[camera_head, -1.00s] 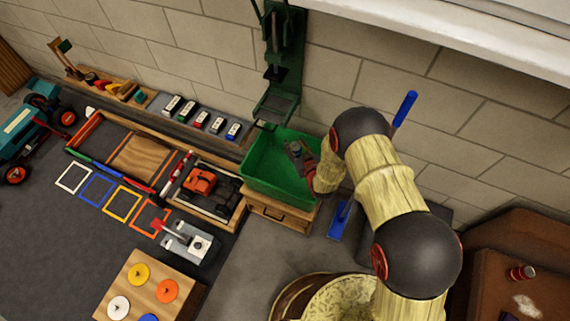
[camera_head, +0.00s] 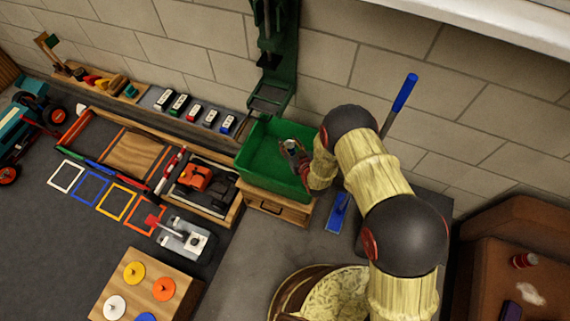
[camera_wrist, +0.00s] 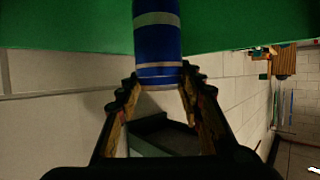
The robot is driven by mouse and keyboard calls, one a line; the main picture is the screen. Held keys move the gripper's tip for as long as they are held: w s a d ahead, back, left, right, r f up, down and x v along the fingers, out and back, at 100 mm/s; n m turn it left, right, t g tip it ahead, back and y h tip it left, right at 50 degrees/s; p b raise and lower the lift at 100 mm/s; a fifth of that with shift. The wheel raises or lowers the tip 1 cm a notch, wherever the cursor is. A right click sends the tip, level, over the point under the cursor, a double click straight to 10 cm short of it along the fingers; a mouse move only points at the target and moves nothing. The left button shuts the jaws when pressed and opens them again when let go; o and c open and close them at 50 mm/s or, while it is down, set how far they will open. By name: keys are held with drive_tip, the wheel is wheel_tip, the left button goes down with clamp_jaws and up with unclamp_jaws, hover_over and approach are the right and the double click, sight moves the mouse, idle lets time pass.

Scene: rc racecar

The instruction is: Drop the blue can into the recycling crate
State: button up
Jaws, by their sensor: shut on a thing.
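The blue can (camera_wrist: 158,45) is between the fingertips of my gripper (camera_wrist: 158,85) in the wrist view, with pale bands around it. My gripper is shut on it. In the head view my gripper (camera_head: 298,158) is at the right part of the green recycling crate (camera_head: 262,157), over its opening. The can (camera_head: 291,146) shows there only as a small greyish end; its height above the crate floor is hard to tell. The crate stands on a wooden drawer box (camera_head: 272,207). Green crate surface (camera_wrist: 60,30) fills the top of the wrist view behind the can.
A green press (camera_head: 275,60) stands behind the crate against the block wall. Left of the crate is a wooden tray with a red and black toy (camera_head: 197,180). A blue-handled tool (camera_head: 400,100) leans at the wall to the right. A basket (camera_head: 320,290) is in front.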

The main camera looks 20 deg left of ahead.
drive_tip(key=o, duration=0.8)
drive_tip(key=shift+o, duration=0.4)
drive_tip(key=v, duration=1.2)
drive_tip(key=shift+s+f, duration=0.1)
